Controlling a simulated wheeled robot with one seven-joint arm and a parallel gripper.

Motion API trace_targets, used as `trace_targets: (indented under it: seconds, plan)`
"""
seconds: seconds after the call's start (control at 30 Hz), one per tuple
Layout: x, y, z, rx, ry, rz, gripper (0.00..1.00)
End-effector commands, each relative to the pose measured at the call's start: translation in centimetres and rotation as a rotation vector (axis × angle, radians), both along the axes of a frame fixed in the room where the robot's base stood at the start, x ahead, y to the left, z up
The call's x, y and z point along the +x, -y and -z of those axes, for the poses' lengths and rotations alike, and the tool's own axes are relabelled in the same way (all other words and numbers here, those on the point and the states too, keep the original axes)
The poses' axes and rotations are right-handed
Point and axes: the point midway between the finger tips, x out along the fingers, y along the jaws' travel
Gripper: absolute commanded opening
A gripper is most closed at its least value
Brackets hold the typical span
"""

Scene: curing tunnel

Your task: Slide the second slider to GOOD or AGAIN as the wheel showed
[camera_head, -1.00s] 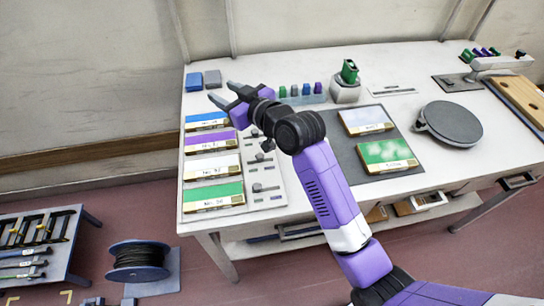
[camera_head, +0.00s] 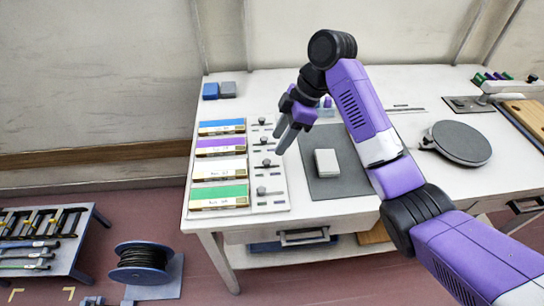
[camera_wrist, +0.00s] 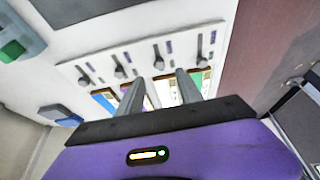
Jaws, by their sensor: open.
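The slider panel (camera_head: 272,203) lies on the bench, with several knobs beside coloured cards. The second slider (camera_head: 264,140) is level with the purple-striped card (camera_head: 220,147); in the wrist view its knob (camera_wrist: 119,71) sits toward the card end of its slot. The GOOD and AGAIN labels are too small to read. My gripper (camera_head: 281,138) points down above the panel's right edge, open and empty. In the wrist view, my gripper (camera_wrist: 160,80) has its parted fingers over the panel, covering parts of the cards. I see no wheel that I can identify.
A white block (camera_head: 326,162) lies on the dark grey mat (camera_head: 330,188), right of the panel. A round grey disc (camera_head: 460,143) stands farther right. Blue and grey blocks (camera_head: 219,90) lie at the back left. The bench front between panel and mat is clear.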

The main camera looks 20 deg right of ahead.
Motion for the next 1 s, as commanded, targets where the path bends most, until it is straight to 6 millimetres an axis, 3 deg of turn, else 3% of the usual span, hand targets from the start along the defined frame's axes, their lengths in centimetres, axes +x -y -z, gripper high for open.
trace_targets:
  seconds: [0.5, 0.87, 1.0]
  plan:
    - [0.8, -2.5, 6.3, 0.000, 0.000, 0.003, 0.43]
    - [0.9, -2.7, 6.9, -0.001, 0.002, 0.003, 0.43]
    - [0.9, -2.7, 6.8, 0.000, 0.002, 0.003, 0.18]
